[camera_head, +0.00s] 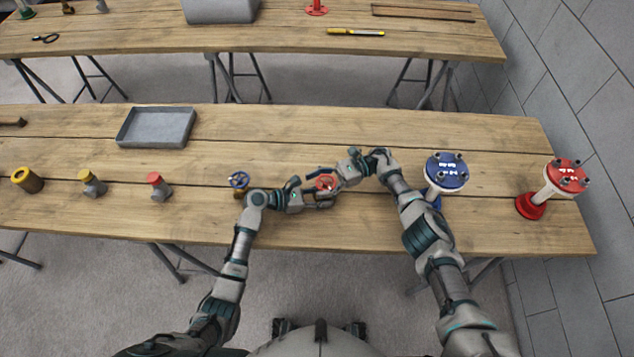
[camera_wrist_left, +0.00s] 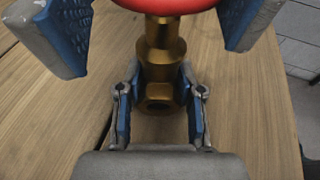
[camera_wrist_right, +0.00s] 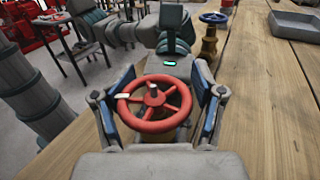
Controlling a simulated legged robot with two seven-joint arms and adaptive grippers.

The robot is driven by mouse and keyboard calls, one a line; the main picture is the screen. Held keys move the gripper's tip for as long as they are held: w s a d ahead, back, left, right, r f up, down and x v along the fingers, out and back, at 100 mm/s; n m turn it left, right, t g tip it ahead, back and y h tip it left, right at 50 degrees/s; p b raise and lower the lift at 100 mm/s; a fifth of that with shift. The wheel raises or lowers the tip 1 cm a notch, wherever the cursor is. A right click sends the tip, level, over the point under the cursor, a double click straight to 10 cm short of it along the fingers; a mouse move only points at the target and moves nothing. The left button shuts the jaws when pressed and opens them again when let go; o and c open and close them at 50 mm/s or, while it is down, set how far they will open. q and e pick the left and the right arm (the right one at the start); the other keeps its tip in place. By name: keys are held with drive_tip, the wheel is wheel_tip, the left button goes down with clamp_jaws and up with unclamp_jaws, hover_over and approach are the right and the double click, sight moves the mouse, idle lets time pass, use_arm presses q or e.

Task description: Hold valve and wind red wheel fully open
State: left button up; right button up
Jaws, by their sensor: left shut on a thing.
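The valve (camera_wrist_left: 160,55) has a brass body and a red wheel (camera_wrist_right: 152,108). The wheel shows in the head view (camera_head: 324,183) above the near bench, between my two grippers. My left gripper (camera_wrist_left: 160,100) is shut on the brass body below the wheel. My right gripper (camera_wrist_right: 158,122) is open, with its fingers on either side of the wheel. In the left wrist view its blue-padded fingers stand clear of the wheel's edges. The lower part of the valve is partly hidden by my left gripper in the head view.
A blue-wheeled valve (camera_head: 238,181) stands left of my left gripper. A blue flanged fitting (camera_head: 446,171) stands right of my right arm, with a red one (camera_head: 567,175) farther right. A grey tray (camera_head: 157,128) lies at the back left. The bench's back middle is clear.

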sight(318, 183)
drive_tip(key=shift+o, duration=0.2)
drive_tip(key=shift+r, duration=0.15)
wheel_tip(318, 183, up, 10)
drive_tip(key=shift+f, duration=0.1)
idle(0.3)
